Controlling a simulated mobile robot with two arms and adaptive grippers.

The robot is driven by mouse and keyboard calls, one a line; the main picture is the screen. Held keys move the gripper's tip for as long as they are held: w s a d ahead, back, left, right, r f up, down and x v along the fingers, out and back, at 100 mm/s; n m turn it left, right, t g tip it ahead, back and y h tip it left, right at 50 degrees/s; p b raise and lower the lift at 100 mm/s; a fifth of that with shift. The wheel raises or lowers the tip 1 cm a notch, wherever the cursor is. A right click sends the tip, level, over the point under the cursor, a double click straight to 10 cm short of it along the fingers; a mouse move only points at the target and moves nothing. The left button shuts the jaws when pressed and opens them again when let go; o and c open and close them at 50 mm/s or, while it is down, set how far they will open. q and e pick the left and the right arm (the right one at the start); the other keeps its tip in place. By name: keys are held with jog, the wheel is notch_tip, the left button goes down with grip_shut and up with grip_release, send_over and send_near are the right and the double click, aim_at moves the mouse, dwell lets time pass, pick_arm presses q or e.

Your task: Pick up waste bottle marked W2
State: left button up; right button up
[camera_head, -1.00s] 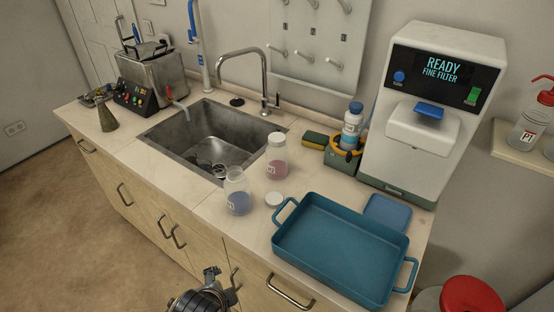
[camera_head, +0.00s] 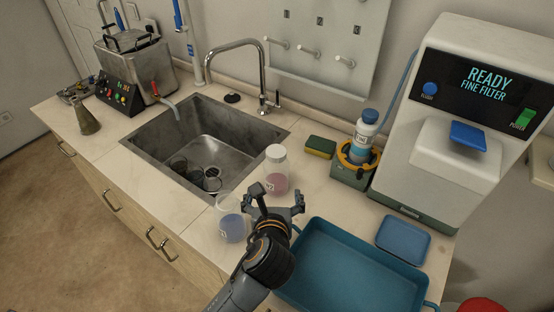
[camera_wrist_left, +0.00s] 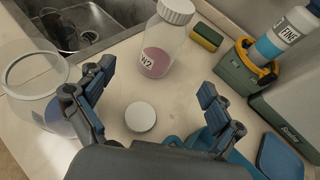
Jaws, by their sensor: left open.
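The waste bottle marked W2 (camera_wrist_left: 162,45) is a clear bottle with a white cap and pink contents. It stands upright on the counter just right of the sink; in the head view the bottle (camera_head: 277,172) is just beyond my left gripper (camera_head: 279,196). My left gripper is open and empty, its fingers spread toward the bottle; in the wrist view the bottle stands ahead, between the fingertips' directions. I see no contact. My right gripper is not in view.
An uncapped clear bottle with blue contents (camera_head: 231,229) stands close left of my gripper. A loose white cap (camera_wrist_left: 140,117) lies on the counter below the gripper. A blue tray (camera_head: 350,262) is at right. The sink (camera_head: 207,140), sponge (camera_head: 321,147) and filter machine (camera_head: 440,130) surround the bottle.

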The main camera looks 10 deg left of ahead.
aim_at(276, 175)
pick_arm(q)
jog(key=x, duration=0.5)
jog(key=shift+w+r, duration=0.3)
jog(key=shift+x, duration=1.15)
jog(key=shift+p+x, duration=0.5)
jog(key=shift+x, duration=0.5)
jog(key=shift+d+x, duration=0.2)
jog(key=shift+x, duration=1.05)
jog(key=shift+w+a+f, duration=0.15)
jog(key=shift+w+f, duration=0.1)
jog(key=shift+w, duration=0.2)
jog(key=shift+s, duration=0.1)
jog(key=shift+c, duration=1.3)
jog(key=c, duration=1.1)
jog(key=shift+r, duration=0.1)
jog(key=shift+c, duration=0.5)
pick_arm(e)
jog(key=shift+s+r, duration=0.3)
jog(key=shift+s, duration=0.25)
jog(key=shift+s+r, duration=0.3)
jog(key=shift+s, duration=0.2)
pick_arm(q)
jog(key=shift+r, duration=0.1)
